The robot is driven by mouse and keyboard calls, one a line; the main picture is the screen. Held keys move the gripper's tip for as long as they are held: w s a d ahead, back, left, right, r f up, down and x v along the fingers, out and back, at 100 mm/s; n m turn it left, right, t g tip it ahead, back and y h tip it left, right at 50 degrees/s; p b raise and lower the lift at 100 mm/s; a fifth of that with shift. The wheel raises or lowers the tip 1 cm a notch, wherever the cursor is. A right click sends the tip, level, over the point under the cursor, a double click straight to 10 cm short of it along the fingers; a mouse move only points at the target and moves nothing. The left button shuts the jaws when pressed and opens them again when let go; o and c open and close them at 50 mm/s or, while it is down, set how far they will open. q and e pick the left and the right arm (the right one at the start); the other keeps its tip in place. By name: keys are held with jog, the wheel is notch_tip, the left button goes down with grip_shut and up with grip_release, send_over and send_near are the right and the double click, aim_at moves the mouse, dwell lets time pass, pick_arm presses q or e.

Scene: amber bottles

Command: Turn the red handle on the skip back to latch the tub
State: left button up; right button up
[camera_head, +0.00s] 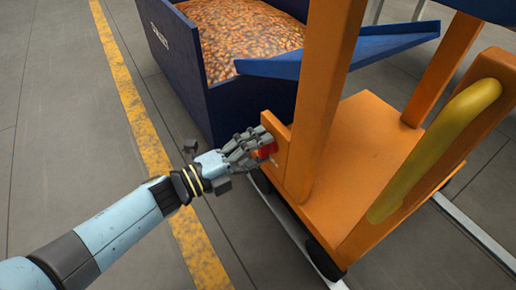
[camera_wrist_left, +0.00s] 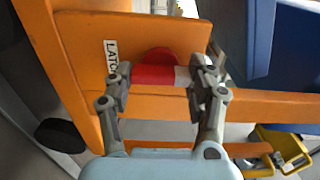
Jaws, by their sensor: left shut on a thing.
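The red handle (camera_head: 266,151) sits low on the orange frame of the wheeled skip (camera_head: 365,140), mostly hidden behind my fingers. In the left wrist view the handle (camera_wrist_left: 155,74) is red with a pale end, in front of an orange plate (camera_wrist_left: 85,50) with a partly covered white label (camera_wrist_left: 110,55) that reads "LATC…". My left gripper (camera_head: 256,148) is shut on the handle, with one finger at each end of it in the wrist view (camera_wrist_left: 160,78). Part of a blue body (camera_head: 485,8), perhaps the tub, shows at top right. My right gripper is not in view.
A dark blue bin (camera_head: 185,75) full of amber bottles (camera_head: 235,40) stands behind the skip. A blue sloping chute (camera_head: 390,45) passes behind the orange post. A yellow bar (camera_head: 440,140) is on the skip's right. The floor left of the yellow line (camera_head: 130,95) is clear.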

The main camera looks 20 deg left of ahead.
pick_arm(q)
jog(key=shift+f+m, duration=0.1)
jog(key=shift+m, duration=0.2)
dwell(0.4)
jog(key=o, duration=1.2)
jog(key=shift+s, duration=0.1)
jog(key=v, duration=1.2)
